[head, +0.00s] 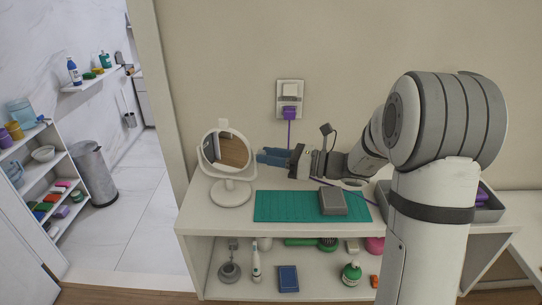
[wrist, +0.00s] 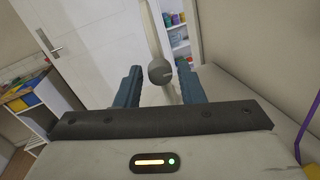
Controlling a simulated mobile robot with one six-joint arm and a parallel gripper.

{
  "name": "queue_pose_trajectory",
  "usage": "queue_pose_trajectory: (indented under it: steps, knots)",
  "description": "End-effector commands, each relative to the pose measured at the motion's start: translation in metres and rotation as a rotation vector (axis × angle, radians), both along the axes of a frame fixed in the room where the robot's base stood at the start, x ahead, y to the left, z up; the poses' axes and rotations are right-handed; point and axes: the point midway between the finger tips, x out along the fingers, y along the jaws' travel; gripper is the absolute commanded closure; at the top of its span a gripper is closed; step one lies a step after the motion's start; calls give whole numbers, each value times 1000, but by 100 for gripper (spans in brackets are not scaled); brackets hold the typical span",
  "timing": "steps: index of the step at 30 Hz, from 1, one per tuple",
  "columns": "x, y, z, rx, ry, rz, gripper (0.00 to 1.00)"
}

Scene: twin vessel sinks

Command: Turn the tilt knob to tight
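The round white table mirror (head: 230,193) stands upright on its base at the left of the white table. My gripper (head: 262,157) reaches in from the right, its blue fingers level with the mirror's right side. In the wrist view the mirror shows edge-on as a pale upright strip (wrist: 157,32). A dark grey round tilt knob (wrist: 159,74) sits on its near side. The knob lies between the lines of my two open fingers (wrist: 159,70), with a gap on each side. I cannot tell how deep it is between them. The knob's setting cannot be read.
A green mat (head: 285,206) with a grey box (head: 332,201) lies below my arm. A wall socket with a purple plug (head: 290,111) and cable is behind. A grey tray (head: 488,214) is at the right. The lower shelf holds several small items.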

Motion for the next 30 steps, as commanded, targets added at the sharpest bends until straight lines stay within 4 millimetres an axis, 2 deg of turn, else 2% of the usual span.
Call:
queue_pose_trajectory:
  steps: [1,12,23,30]
  knots:
    - [0,0,0,0,0,0,69]
    - [0,0,0,0,0,1,98]
    - [0,1,-3,-15,-67,2,99]
    - [-1,1,-6,-52,-232,2,99]
